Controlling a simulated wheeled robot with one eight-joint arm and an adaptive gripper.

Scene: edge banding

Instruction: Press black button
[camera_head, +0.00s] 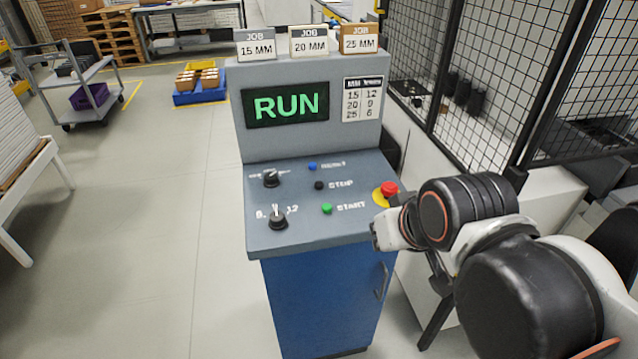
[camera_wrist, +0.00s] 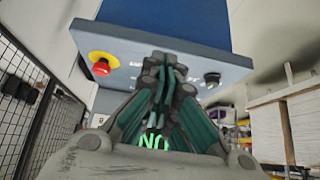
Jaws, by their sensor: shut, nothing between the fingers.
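The black button (camera_head: 319,185) sits on the grey sloped top of the control console (camera_head: 258,238), beside the label STOP. It lies between a blue button (camera_head: 312,166) above and a green START button (camera_head: 327,208) below. My gripper (camera_head: 377,236) is at the right edge of the console, to the right of and apart from the black button. In the wrist view my gripper (camera_wrist: 165,62) is shut and empty, its fingers in front of the panel. The black button cannot be made out there, as the fingers cover much of the panel.
A red mushroom button (camera_head: 389,188) on a yellow base is close to my gripper; it also shows in the wrist view (camera_wrist: 101,69). Two black knobs (camera_head: 271,179) (camera_head: 278,218) are on the panel's left. The screen (camera_head: 286,105) reads RUN. A mesh fence (camera_head: 480,70) stands right.

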